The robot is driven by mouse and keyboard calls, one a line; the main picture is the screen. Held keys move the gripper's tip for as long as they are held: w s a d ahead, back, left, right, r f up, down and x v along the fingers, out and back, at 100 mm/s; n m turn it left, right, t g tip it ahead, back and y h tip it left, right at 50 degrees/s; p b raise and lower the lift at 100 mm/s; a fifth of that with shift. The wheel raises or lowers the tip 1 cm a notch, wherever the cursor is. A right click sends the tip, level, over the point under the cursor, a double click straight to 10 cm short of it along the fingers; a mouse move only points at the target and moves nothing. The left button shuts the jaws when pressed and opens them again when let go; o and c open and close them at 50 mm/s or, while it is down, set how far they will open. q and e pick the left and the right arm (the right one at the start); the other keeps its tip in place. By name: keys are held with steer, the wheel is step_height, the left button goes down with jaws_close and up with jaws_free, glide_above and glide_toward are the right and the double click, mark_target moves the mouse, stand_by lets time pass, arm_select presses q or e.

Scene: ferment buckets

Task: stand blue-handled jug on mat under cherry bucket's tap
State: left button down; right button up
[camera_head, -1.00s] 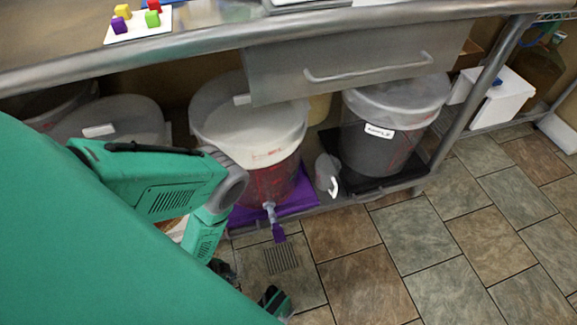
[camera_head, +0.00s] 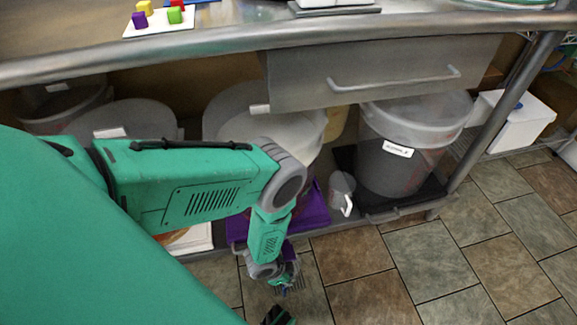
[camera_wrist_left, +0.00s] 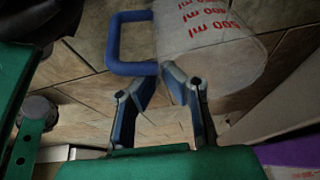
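The blue-handled jug (camera_wrist_left: 210,45) shows in the left wrist view, clear with red "500 ml" marks. My left gripper (camera_wrist_left: 160,72) has its fingertips closed in around the lower part of the blue handle (camera_wrist_left: 113,40), beside the jug's wall. In the head view my left gripper (camera_head: 285,275) is low in front of the shelf; the jug is hard to make out there. A bucket with reddish contents (camera_head: 300,130) stands on a purple mat (camera_head: 314,210), partly behind my arm; its tap is hidden now. Another bucket (camera_head: 405,165) stands on a dark mat (camera_head: 430,192). Its label is too small to read.
A clear jug with a white handle (camera_head: 342,190) stands between these buckets. More buckets stand at left on the shelf (camera_head: 400,212). A drawer (camera_head: 385,75) overhangs the buckets. A table leg (camera_head: 500,95) rises at right. The tiled floor (camera_head: 430,265) in front is open.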

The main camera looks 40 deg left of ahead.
arm_select(q)
step_height(320, 180, down, 4)
steer(key=shift+s+d+r+b, duration=0.1)
steer(key=shift+r+b, duration=0.15)
steer(key=shift+b, duration=0.5)
steer(key=c, duration=1.9)
jaws_free()
steer(key=shift+o, duration=0.9)
steer(key=shift+f, duration=0.1)
steer(key=p+v, duration=0.6)
steer(key=v, duration=0.6)
steer(key=shift+r, duration=0.2)
